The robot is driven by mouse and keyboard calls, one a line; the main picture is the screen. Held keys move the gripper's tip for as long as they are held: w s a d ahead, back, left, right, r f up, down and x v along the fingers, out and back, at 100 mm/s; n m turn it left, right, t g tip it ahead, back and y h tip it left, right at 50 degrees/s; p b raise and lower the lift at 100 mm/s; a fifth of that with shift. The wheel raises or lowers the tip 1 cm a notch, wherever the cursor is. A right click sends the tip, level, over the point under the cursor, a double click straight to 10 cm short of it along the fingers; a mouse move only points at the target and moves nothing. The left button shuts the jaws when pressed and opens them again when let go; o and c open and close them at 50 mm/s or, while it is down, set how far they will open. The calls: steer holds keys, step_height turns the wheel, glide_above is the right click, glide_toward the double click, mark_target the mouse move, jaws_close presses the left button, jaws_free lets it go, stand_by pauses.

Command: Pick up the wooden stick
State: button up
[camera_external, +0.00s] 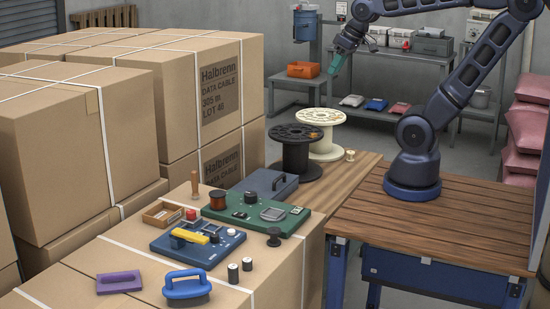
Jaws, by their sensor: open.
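What looks like the wooden stick (195,184) is a short brown peg standing upright near the back of the near carton top, by a small wooden box (162,214). My gripper (336,64) is up at the top of the view, far to the right of and above the stick.
Beside the stick are a green panel (290,224) with a copper spool, a blue panel (170,242) with a yellow bar, and a blue handled tool (187,289). Large black (297,134) and cream (328,117) spools stand behind. Tall cartons (50,130) rise left.

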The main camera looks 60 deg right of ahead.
steer(key=w+a+n+t+y, duration=0.15)
steer(key=w+a+y, duration=0.25)
steer(key=w+a, duration=0.9)
steer(key=m+h, duration=0.2)
steer(key=h, duration=0.3)
glide_above(192, 178)
steer(key=s+d, duration=0.1)
steer(key=s, duration=0.3)
step_height(192, 178, down, 28)
steer(key=x, duration=0.9)
steer(key=shift+s+d+f, duration=0.1)
steer(key=shift+s+f, duration=0.15)
steer(key=shift+s, duration=0.1)
steer(key=shift+w+f, duration=0.4)
steer(key=shift+f, duration=0.15)
